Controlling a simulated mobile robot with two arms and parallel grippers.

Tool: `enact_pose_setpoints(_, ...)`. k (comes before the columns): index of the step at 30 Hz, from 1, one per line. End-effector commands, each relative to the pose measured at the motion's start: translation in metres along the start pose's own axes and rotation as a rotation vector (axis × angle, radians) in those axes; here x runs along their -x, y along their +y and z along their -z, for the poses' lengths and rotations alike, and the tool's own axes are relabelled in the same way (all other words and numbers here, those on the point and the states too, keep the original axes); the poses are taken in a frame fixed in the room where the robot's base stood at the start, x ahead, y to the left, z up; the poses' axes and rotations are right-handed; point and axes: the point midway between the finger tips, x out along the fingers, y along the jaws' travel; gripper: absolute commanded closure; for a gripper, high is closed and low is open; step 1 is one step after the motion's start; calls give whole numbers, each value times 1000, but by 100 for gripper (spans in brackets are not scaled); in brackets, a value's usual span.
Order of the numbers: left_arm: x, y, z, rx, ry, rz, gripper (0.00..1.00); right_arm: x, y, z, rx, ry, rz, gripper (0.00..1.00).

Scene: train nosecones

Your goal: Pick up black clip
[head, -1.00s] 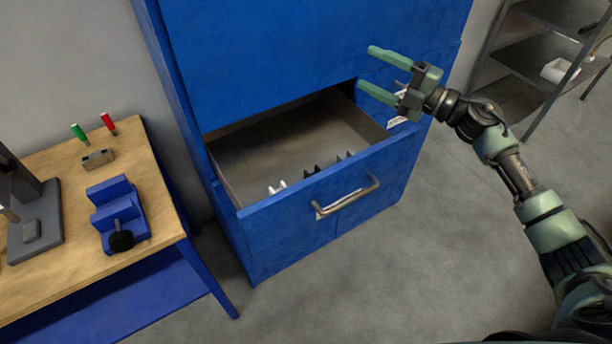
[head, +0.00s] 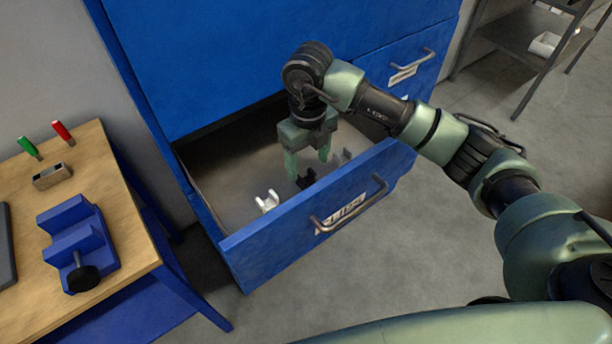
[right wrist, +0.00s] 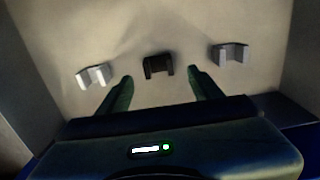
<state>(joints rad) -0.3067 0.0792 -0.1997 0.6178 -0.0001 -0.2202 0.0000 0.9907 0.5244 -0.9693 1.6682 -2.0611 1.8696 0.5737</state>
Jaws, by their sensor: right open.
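The black clip (head: 306,179) lies in the open blue drawer, between the other two clips. In the right wrist view the black clip (right wrist: 158,66) sits on the drawer floor, in line with the gap between my fingers. My right gripper (head: 308,166) points down inside the drawer, open and empty, just above and beside the black clip. Its two green fingers (right wrist: 160,76) also show in the right wrist view, one toward each side of the clip and not closed on it. My left gripper is out of view.
A white clip (head: 267,202) lies left of the black one and a grey clip (head: 346,155) right of it. The drawer front (head: 320,210) with its handle stands close on the near side. A wooden workbench (head: 125,240) with a blue fixture is at left.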

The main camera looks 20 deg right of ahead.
Motion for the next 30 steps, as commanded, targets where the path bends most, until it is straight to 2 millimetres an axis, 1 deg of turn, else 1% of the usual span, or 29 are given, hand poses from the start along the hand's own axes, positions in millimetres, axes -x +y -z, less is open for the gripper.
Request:
enact_pose_setpoints(1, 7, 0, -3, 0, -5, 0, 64, -3, 1, 1, 0, 4, -1, 35)
enact_pose_setpoints(2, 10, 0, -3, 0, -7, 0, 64, -7, 1, 0, 0, 4, -2, 35)
enact_pose_setpoints(6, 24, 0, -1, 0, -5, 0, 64, -28, 3, 0, 0, 5, -3, 35)
enact_pose_setpoints(9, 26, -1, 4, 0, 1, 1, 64, -42, 2, -1, 0, 2, -3, 35)
enact_pose_setpoints(12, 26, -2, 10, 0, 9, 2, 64, -50, 2, -1, 1, 1, -3, 35)
enact_pose_setpoints(18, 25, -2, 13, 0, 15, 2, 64, -51, 2, -2, 1, -1, -3, 35)
enact_pose_setpoints(19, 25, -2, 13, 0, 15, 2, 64, -51, 2, -2, 1, -1, -3, 40)
enact_pose_setpoints(20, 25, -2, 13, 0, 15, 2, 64, -51, 2, -2, 1, -1, -3, 48)
enact_pose_setpoints(21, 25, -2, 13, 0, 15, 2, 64, -51, 2, -2, 1, -1, -3, 60)
enact_pose_setpoints(23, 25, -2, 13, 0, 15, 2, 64, -51, 2, -2, 1, -1, -3, 76)
enact_pose_setpoints(24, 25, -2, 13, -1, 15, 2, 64, -50, 2, -2, 1, -1, -3, 87)
enact_pose_setpoints(25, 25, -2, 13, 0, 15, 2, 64, -50, 2, -2, 1, -1, -3, 96)
enact_pose_setpoints(26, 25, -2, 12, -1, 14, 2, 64, -50, 2, -2, 1, -1, -3, 98)
enact_pose_setpoints(30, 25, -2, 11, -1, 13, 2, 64, -50, 2, -2, 1, -1, -3, 98)
